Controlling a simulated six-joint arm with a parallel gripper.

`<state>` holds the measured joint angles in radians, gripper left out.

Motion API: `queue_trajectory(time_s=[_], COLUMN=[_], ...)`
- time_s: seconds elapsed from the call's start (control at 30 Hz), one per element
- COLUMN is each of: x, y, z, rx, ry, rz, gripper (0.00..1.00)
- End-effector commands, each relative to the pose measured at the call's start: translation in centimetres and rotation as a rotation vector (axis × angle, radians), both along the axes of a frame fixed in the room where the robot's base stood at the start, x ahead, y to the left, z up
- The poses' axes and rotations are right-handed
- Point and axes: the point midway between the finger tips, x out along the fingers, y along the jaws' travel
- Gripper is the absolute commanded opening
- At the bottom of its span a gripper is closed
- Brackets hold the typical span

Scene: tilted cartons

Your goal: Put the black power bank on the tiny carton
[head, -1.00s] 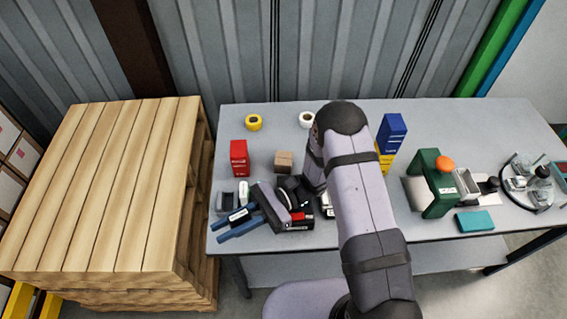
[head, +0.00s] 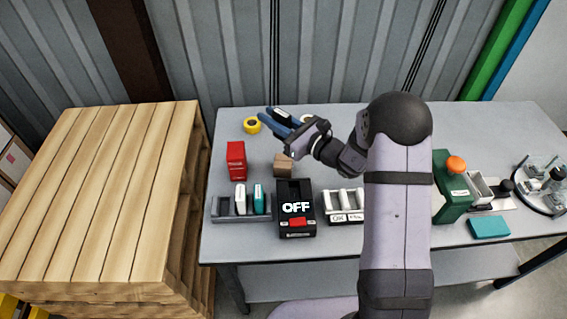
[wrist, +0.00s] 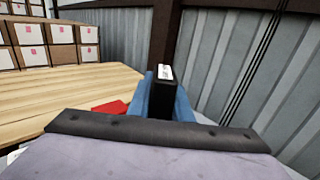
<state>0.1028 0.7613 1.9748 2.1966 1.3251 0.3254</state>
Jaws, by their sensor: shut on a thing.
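My gripper (head: 276,113) has blue fingers and is shut on the black power bank (head: 287,118). In the wrist view the power bank (wrist: 162,95) stands up between the fingers, with a white label on its upper end. The tiny carton (head: 283,166) is a small brown box on the table. In the head view the gripper and power bank appear above and behind it, raised off the table. The carton's top edge lies close under the gripper body in the picture. I do not make out the carton in the wrist view.
A red carton (head: 236,161) stands left of the tiny carton. In front are a grey rack (head: 228,216) with upright power banks, a black box reading OFF (head: 296,207) and a white slotted holder (head: 344,205). A yellow tape roll (head: 252,125) lies at the back.

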Motion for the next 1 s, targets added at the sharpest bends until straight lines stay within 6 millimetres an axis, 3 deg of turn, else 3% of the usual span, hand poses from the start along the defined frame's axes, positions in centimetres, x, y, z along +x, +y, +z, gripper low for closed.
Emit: queue_trajectory(time_s=[0.23,0.6,1.0], x=[0.4,0.3,0.3], y=[-0.5,-0.4,-0.4], z=[-0.2,-4.8,-6.4], rx=[0.001,0.0,0.001], ry=[0.002,0.001,0.001], rz=[-0.019,-0.017,-0.016], gripper=[0.0,0.0,0.0])
